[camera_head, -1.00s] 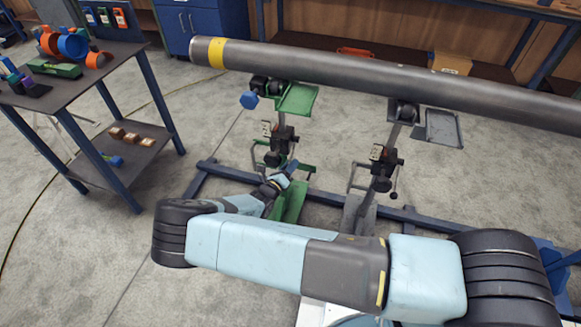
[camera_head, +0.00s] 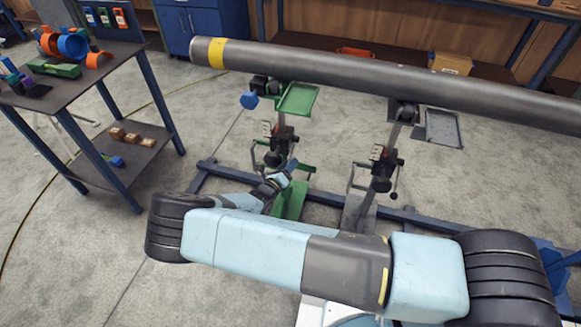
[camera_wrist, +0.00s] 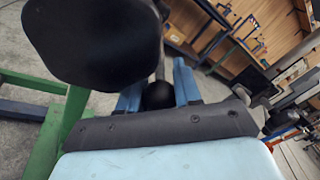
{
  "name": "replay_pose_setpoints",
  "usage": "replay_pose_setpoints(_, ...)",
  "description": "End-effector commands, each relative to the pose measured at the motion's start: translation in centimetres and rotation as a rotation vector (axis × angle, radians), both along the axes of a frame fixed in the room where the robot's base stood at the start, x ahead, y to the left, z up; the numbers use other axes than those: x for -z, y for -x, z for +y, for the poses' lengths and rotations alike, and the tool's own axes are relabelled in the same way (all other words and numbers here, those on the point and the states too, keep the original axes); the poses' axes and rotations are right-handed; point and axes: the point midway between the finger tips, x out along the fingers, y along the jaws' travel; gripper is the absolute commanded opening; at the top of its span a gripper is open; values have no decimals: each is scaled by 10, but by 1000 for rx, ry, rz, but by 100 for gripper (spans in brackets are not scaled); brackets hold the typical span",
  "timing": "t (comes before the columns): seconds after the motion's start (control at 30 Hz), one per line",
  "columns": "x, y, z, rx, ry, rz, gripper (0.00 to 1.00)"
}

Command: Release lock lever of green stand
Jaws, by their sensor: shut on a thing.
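The green stand (camera_head: 291,200) stands on the left under the pipe (camera_head: 350,75), with its green tray (camera_head: 298,100) beside the pipe and its dark clamp block (camera_head: 283,138) on the post. My gripper (camera_head: 290,168) is low at this stand, just below the clamp block. In the wrist view, the blue fingers of my gripper (camera_wrist: 158,88) stand on both sides of a black ball knob (camera_wrist: 158,96), shut on it. It appears to be the end of the lock lever. The lever's shaft is mostly hidden, so its angle is unclear.
A grey stand (camera_head: 382,165) with a similar clamp and a black-knobbed lever stands to the right. A blue floor rail (camera_head: 207,177) runs under both. A side table (camera_head: 75,85) with coloured parts is at left. A large dark rounded shape (camera_wrist: 90,40) blocks the wrist view's upper left.

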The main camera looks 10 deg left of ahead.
Motion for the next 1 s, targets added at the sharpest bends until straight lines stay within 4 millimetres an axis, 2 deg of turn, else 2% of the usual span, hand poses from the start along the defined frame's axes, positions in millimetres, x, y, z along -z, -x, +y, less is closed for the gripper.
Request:
replay_pose_setpoints(0.17, 0, 0, 1, -2, 0, -2, 0)
replay_pose_setpoints(0.2, 0, 0, 1, -2, 0, -2, 37)
replay_pose_setpoints(0.4, 0, 0, 1, -1, 0, -2, 56)
replay_pose_setpoints(0.77, 0, 5, 2, -1, -1, -1, 58)
replay_pose_setpoints(0.87, 0, 16, 7, -1, -2, -1, 58)
replay_pose_setpoints(1.0, 0, 39, 14, -2, -3, 0, 58)
